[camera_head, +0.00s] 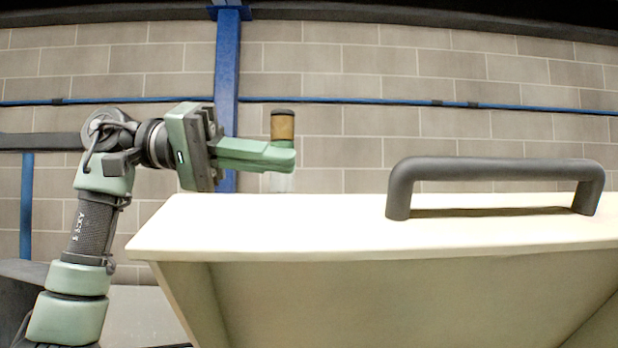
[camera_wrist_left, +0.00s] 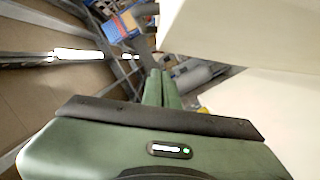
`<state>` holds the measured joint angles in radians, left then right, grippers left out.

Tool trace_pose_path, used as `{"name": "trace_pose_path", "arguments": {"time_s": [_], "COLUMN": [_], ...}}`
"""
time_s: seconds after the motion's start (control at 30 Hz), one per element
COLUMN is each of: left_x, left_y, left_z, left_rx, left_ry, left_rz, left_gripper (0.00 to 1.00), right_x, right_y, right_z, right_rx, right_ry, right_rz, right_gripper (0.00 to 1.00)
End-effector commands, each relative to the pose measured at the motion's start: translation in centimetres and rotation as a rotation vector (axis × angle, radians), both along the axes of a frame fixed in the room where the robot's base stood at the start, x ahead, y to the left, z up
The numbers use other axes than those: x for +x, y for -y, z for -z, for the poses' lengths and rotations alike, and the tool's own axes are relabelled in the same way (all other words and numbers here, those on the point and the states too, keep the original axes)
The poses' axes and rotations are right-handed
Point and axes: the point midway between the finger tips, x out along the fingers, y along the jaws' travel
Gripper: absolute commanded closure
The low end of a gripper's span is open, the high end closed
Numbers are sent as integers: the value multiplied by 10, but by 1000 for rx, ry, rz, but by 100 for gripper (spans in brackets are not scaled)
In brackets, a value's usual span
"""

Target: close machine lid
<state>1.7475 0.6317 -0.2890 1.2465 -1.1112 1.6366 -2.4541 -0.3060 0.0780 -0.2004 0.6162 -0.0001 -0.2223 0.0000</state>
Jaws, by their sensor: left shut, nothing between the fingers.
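The machine lid (camera_head: 330,222) is a large cream panel across the lower right of the head view, with a dark grey bar handle (camera_head: 490,167) on its top. The shaded inner side shows below its front edge, so it appears raised. My left gripper (camera_head: 284,156) is shut and empty, at the lid's far left edge in the picture, pointing right. I cannot tell whether it touches the lid. In the left wrist view the closed fingers (camera_wrist_left: 162,88) point ahead, with cream panels (camera_wrist_left: 240,32) close on their right. My right gripper is out of view.
A brown cylinder with a dark top (camera_head: 283,125) shows just above the left fingertips, apparently behind them. A blue post (camera_head: 227,60) and a block wall (camera_head: 400,70) stand behind. The wrist view shows cluttered shelving beyond the fingers.

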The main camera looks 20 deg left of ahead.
Motion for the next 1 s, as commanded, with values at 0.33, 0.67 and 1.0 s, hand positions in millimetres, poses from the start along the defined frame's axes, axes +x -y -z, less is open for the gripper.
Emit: {"name": "trace_pose_path", "arguments": {"time_s": [0.33,0.67,1.0], "left_x": [-6,-20,-21], "left_y": [48,54,54], "left_z": [19,30,31], "left_rx": [1,-1,0], "left_ry": [-1,-2,-1], "left_rz": [-1,-1,0], "left_gripper": [100,100,100], "right_x": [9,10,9], "right_y": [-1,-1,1], "right_z": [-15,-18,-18], "right_rx": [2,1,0], "right_ry": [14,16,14], "right_rz": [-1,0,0], "right_gripper": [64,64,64]}}
